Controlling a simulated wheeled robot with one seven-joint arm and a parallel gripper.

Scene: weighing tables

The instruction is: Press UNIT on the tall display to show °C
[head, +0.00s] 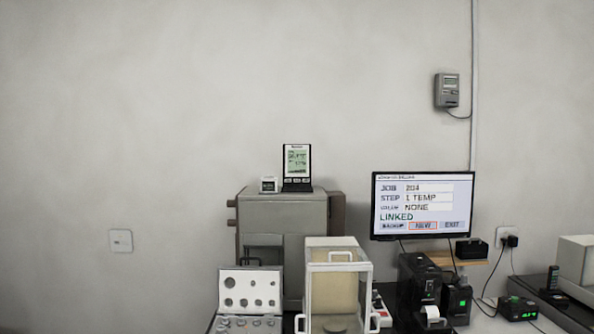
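The tall display (297,163) is a small upright unit with a dark frame and a pale greenish LCD. It stands on top of a grey cabinet (270,208) near the middle of the head view. Its digits, unit sign and any UNIT button are too small to read. My gripper is not in view.
Below are an open weight case (250,284) and a glass-sided balance enclosure (338,286). A monitor (422,206) reading "STEP 1 TEMP" and "LINKED" is at right. The wall left is mostly bare.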

